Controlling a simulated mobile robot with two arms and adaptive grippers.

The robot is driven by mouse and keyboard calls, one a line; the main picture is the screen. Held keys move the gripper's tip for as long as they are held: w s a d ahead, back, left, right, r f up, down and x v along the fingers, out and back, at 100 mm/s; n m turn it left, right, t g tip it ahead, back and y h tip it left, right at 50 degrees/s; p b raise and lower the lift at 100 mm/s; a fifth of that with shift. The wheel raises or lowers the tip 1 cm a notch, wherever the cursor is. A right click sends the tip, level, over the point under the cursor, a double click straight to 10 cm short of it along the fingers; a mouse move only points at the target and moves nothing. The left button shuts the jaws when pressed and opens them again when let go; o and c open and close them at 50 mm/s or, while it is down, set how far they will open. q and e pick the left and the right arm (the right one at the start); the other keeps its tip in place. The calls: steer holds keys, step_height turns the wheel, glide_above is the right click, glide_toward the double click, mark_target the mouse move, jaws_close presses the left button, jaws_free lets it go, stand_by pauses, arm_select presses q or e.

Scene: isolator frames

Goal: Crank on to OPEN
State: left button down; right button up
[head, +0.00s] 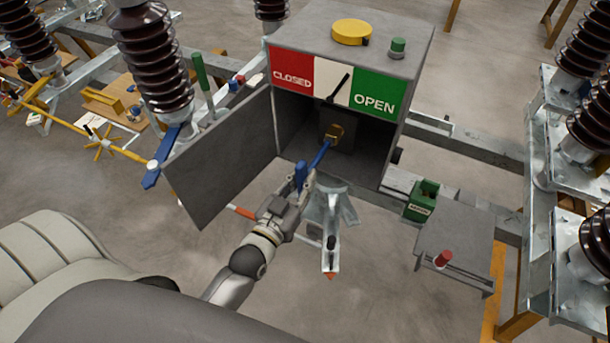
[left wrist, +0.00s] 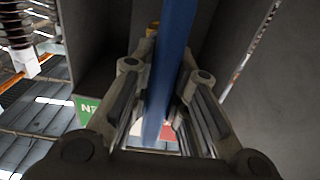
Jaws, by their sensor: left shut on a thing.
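The grey drive box (head: 380,50) stands with its door (head: 225,160) swung open to the left. Its front plate has a red CLOSED field (head: 292,76), a white middle and a green OPEN field (head: 375,100). The black pointer (head: 338,88) lies over the white middle, tilted. The blue crank (head: 321,155) runs from a brass-coloured socket (head: 334,132) inside the box out to my left gripper (head: 302,180). My left gripper is shut on the crank. In the left wrist view the blue bar (left wrist: 172,70) passes between both fingers. My right gripper is not in view.
A grey bracket (head: 330,215) is close beside my left gripper. A small table (head: 455,240) with a red knob stands at right. Brown insulators (head: 155,60) rise left and right.

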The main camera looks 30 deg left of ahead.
mark_target(297, 178)
arm_select(q)
steer(key=m, duration=0.1)
steer(key=m+p, duration=0.2)
steer(key=m, duration=0.1)
steer(key=shift+a+r, duration=0.3)
steer(key=shift+a, duration=0.05)
steer(key=m, duration=0.1)
steer(key=m+p, duration=0.1)
steer(key=m, duration=0.1)
steer(key=m+p, duration=0.1)
steer(key=m, duration=0.1)
steer(key=shift+a+r, duration=0.15)
steer(key=shift+r, duration=0.1)
steer(key=shift+r+m+g, duration=0.1)
steer(key=shift+m+g, duration=0.2)
steer(key=shift+m, duration=0.9)
steer(key=m, duration=0.3)
steer(key=shift+r+m, duration=0.3)
steer(key=shift+m, duration=0.1)
steer(key=m, duration=0.5)
steer(key=shift+d+r+y, duration=0.2)
steer(key=shift+r+y, duration=0.1)
steer(key=shift+r, duration=0.1)
steer(key=shift+w+r+m, duration=0.1)
steer(key=shift+r+m, duration=0.05)
steer(key=shift+m, duration=0.25)
steer(key=c, duration=1.4)
jaws_free()
steer(key=shift+r, duration=0.1)
steer(key=o, duration=0.3)
